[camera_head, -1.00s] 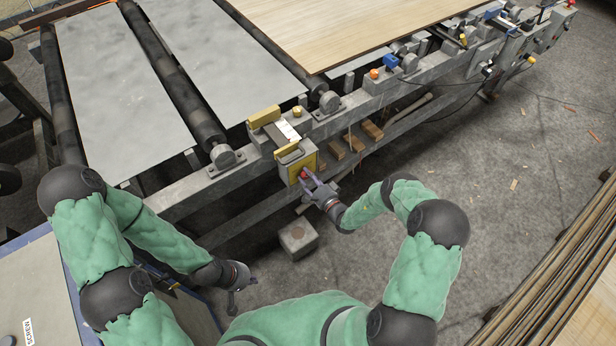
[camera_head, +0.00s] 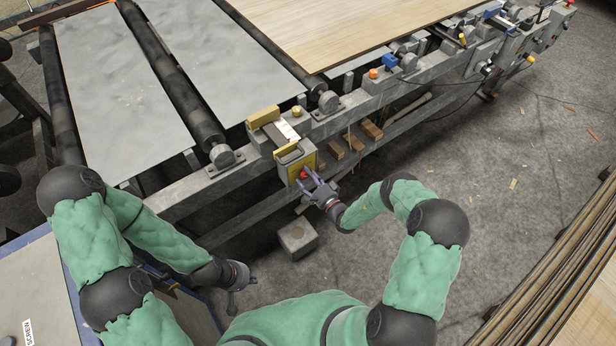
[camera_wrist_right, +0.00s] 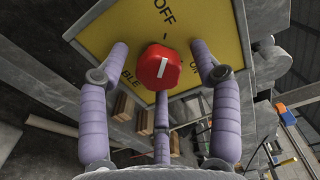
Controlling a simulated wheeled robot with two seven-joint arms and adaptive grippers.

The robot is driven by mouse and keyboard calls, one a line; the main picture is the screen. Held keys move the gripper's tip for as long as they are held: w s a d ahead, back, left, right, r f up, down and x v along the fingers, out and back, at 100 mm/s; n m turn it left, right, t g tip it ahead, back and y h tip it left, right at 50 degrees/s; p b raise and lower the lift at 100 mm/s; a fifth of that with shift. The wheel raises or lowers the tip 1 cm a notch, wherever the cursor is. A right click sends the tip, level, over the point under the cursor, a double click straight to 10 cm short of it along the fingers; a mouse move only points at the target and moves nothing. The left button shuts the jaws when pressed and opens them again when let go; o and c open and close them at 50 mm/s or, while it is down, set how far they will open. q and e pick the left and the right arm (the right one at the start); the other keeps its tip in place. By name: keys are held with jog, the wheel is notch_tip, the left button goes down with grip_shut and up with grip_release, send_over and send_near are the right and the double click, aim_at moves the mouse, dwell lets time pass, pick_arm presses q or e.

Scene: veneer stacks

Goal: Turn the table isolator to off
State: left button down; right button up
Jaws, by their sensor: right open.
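The isolator is a yellow-faced box (camera_head: 294,159) on the near side rail of the table. Its red knob (camera_wrist_right: 160,69) has a white bar that runs nearly up and down in the right wrist view, roughly in line with the tick below the word OFF. ON is printed to the right on the yellow plate (camera_wrist_right: 203,33). My right gripper (camera_head: 311,179) is open in front of the knob. Its purple fingers (camera_wrist_right: 162,62) stand left, right and below the knob, with visible gaps at both sides. My left gripper (camera_head: 238,292) is low, away from the isolator; its fingers are unclear.
The roller table's rail (camera_head: 190,191) runs behind the isolator, with grey sheets (camera_head: 110,90) and a wood veneer sheet (camera_head: 340,30) on top. A concrete block (camera_head: 298,238) stands on the floor below. A plank stack (camera_head: 560,275) lies at right. The floor between is mostly clear.

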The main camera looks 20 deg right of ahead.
jog(key=v, duration=1.2)
dwell(0.4)
